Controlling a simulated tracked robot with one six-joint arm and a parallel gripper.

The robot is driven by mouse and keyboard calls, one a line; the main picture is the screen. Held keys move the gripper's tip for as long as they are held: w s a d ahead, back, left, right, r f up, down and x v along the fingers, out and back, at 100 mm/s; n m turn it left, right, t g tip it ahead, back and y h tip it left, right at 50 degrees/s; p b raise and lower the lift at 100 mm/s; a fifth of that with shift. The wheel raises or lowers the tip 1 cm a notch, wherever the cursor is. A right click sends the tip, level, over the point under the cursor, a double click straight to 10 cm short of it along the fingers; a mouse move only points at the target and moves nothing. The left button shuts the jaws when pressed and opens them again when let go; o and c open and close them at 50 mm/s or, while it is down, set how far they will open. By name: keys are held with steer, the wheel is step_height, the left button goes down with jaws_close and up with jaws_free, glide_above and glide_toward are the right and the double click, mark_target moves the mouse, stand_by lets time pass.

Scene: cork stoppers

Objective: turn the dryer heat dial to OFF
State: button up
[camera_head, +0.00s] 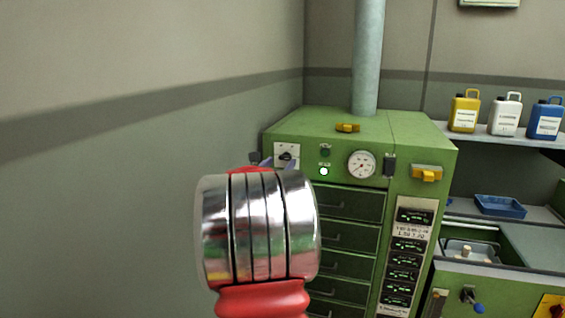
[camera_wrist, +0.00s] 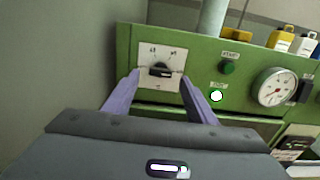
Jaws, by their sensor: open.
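The green dryer cabinet (camera_head: 418,150) stands against the wall corner, with a heat dial (camera_head: 286,156) on a white plate at its upper left. In the wrist view the dial (camera_wrist: 160,70) is a black knob with a pale mark. Its plate's lettering is too small to read. My gripper (camera_wrist: 159,80) is open, its two purple fingers on either side of the dial's lower part as seen there. I cannot tell whether they touch it. In the head view my arm's silver and red wrist hides most of the gripper.
Right of the dial are a green button (camera_wrist: 228,67), a lit white lamp (camera_wrist: 216,96) and a round gauge (camera_wrist: 277,87). Drawers (camera_head: 345,203) lie below. The wall is close on the left. Yellow, white and blue canisters (camera_head: 506,114) stand on a shelf at right.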

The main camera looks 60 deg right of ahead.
mark_target(284, 159)
steer(key=shift+w+d, duration=0.15)
steer(key=shift+d, duration=0.65)
steer(key=shift+w+d, duration=0.1)
steer(key=shift+d, duration=0.65)
steer(key=shift+c, duration=0.6)
steer(key=c, duration=1)
steer(key=shift+o, duration=0.2)
